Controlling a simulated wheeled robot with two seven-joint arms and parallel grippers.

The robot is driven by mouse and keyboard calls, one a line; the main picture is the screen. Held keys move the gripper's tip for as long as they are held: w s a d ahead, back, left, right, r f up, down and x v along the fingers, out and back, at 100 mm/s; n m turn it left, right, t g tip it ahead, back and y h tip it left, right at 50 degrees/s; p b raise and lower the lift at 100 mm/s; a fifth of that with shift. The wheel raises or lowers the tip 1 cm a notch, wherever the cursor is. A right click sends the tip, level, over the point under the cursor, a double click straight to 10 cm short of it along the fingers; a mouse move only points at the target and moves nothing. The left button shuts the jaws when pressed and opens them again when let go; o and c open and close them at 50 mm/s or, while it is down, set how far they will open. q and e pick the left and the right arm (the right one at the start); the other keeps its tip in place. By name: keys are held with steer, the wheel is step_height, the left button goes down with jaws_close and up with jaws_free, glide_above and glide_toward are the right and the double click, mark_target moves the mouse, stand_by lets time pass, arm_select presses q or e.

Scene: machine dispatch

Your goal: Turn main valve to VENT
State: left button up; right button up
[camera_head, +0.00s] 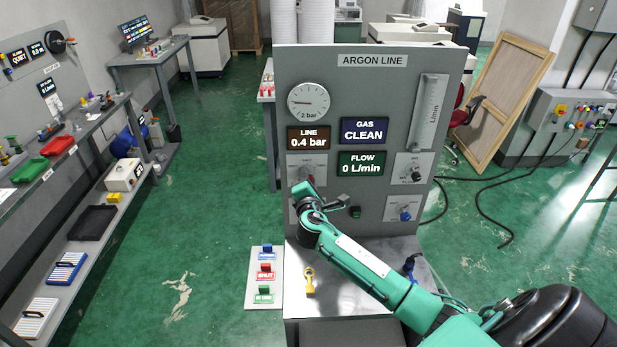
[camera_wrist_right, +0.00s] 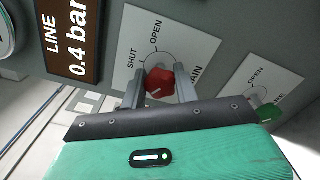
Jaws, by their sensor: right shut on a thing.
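The main valve is a red knob (camera_wrist_right: 160,82) on a white plate (camera_wrist_right: 187,42) in the right wrist view. SHUT, OPEN and part of MAIN can be read around it; no VENT label is legible there. A short pale mark shows on the knob, but I cannot tell which label it points to. My right gripper (camera_wrist_right: 160,88) is shut on the knob, one finger on each side. In the head view this gripper (camera_head: 311,184) is at the panel's left plate and mostly covers the red knob. My left gripper is not in view.
The grey ARGON LINE panel (camera_head: 452,75) has a round gauge (camera_head: 309,102), LINE 0.4 bar, GAS CLEAN and FLOW 0 L/min displays. A green knob (camera_wrist_right: 270,113) is beside the main valve.

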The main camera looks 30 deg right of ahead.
steer(key=shift+n, duration=0.4)
steer(key=o, duration=1)
steer(key=shift+a, duration=0.1)
steer(key=shift+c, duration=0.2)
steer(key=b+v, duration=0.5)
steer(key=v, duration=0.8)
steer(key=shift+s, duration=0.35)
steer(key=shift+a, duration=0.15)
